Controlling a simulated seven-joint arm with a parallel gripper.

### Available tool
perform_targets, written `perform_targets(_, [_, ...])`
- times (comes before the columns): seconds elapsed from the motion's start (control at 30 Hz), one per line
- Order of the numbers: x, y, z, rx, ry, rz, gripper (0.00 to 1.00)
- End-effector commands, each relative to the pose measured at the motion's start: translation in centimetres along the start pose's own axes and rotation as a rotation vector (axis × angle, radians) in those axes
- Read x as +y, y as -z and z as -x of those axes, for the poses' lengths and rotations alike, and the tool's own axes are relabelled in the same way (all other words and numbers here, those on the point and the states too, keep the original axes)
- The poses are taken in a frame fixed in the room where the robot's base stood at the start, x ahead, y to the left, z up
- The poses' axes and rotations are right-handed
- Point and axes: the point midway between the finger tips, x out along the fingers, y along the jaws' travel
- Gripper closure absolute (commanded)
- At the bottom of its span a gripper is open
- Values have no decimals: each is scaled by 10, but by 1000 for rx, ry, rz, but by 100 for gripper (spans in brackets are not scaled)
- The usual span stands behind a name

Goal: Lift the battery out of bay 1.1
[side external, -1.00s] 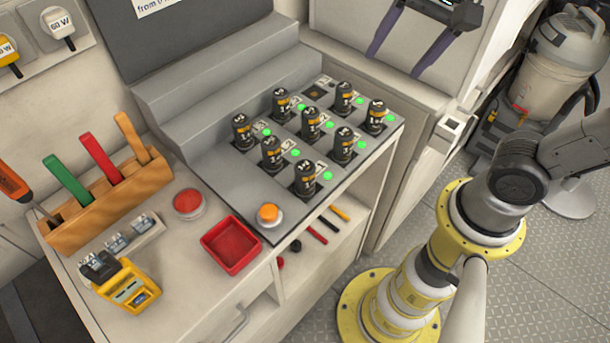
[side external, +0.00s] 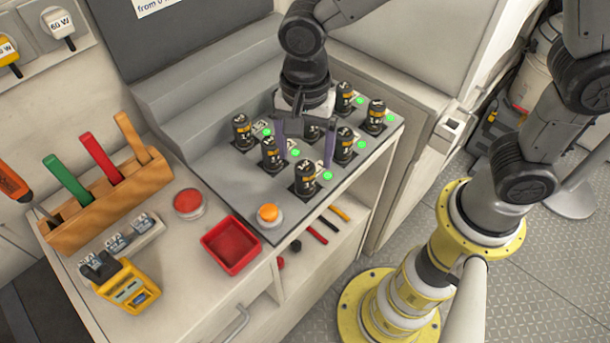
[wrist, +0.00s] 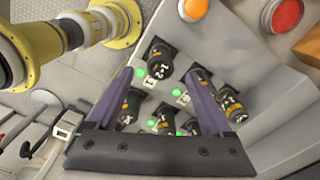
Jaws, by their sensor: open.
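Several black batteries with a gold band stand upright in bays of a grey charging panel (side external: 225,168). I cannot read which bay is 1.1. My gripper (side external: 304,147) is open above the middle of the panel, with its purple fingers pointing down among the batteries. A front battery (side external: 305,178) stands just in front of it, and a left battery (side external: 242,131) is to its left. In the wrist view the open gripper (wrist: 163,72) spans a battery (wrist: 162,115) lower between the fingers; no contact is visible. My gripper hides part of the back and middle bays in the side view.
Green lights glow beside bays. An orange button (side external: 268,215) is at the panel's front corner, with a red tray (side external: 231,245) and red button (side external: 188,203) to the left. A wooden tool rack (side external: 110,208) and yellow meter (side external: 128,288) stand farther left.

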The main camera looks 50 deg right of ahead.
Motion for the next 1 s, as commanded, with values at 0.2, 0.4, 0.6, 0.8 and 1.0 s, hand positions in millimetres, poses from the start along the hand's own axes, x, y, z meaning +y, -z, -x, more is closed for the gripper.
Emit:
perform_targets(0.2, [0,0,-18,0,0,0,16])
perform_targets(0.4, [1,1,-40,0,-4,-1,16])
perform_targets(0.6, [0,1,-65,0,0,-1,16])
perform_targets(0.8, [0,1,-70,0,2,0,16])
perform_targets(1.0, [0,1,-69,0,2,0,32])
